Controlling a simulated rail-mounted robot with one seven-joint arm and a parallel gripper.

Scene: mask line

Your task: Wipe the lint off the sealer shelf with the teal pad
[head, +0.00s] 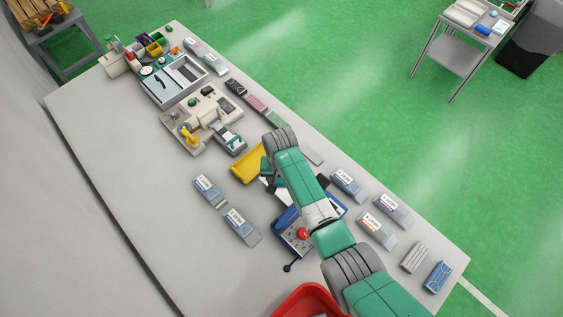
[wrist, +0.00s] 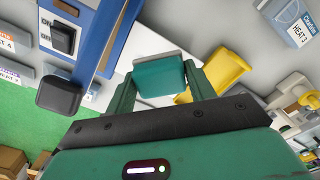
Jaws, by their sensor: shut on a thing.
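My gripper (wrist: 161,82) is shut on the teal pad (wrist: 160,72), which sits between its two fingers in the wrist view. The white sealer shelf (wrist: 143,42) lies just beyond the pad. I cannot tell whether the pad touches it. The blue sealer (wrist: 118,22) borders the shelf on the left, with a dark switch. In the head view the sealer (head: 283,230) is partly under my arm, and the pad (head: 265,166) shows only in part beside the wrist. I cannot make out any lint; my gripper and the pad cover part of the shelf.
A yellow tray (head: 247,163) lies close beside the shelf. A red knob (head: 303,232) and a black-ended lever (head: 288,267) stick out at the sealer. Labelled packs (head: 241,226) lie on both sides. A red bin (head: 302,298) stands at the bottom. The table's left part is clear.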

